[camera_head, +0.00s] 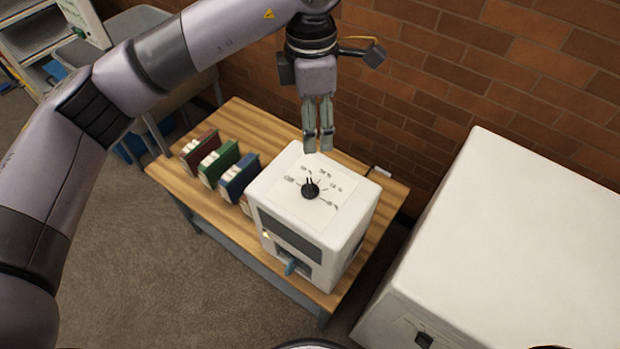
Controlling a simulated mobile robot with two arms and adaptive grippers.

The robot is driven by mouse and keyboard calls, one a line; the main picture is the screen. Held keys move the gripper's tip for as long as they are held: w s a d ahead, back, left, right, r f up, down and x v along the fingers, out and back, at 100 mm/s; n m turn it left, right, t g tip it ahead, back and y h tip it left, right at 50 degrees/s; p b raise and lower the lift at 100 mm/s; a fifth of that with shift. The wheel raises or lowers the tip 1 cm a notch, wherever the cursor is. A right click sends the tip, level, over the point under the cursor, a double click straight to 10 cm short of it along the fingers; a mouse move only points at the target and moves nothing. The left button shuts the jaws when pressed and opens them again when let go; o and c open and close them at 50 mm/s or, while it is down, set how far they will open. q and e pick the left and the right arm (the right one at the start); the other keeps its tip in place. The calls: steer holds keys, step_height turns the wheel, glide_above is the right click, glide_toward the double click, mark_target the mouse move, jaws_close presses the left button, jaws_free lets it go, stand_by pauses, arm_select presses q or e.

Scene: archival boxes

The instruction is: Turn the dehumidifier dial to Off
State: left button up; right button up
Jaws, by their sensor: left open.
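The dehumidifier (345,235) is a white box on a wooden table. Its black dial (310,190) sits on the top face, on a pale panel with several printed marks around it. My left gripper (318,148) points down above the back part of the dehumidifier's top, behind the dial in the view. Its fingers are open with a narrow gap, and nothing shows between them. It appears apart from the dial. My right gripper is not in view.
The wooden table (240,118) carries several upright boxes, red, green (219,162) and blue, left of the dehumidifier. A large white cabinet (520,230) stands close on the right. A brick wall (440,80) runs behind. Shelving (35,40) is at the far left.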

mark_target(310, 184)
arm_select(q)
steer(key=f+p, duration=0.1)
steer(key=f, duration=0.4)
steer(key=f+p, duration=0.2)
steer(key=f, duration=0.4)
steer(key=f+p, duration=0.1)
steer(key=f, duration=0.5)
steer(key=shift+w+a+f, duration=0.1)
steer(key=shift+a, duration=0.15)
steer(key=shift+c, duration=0.2)
steer(key=c, duration=1.1)
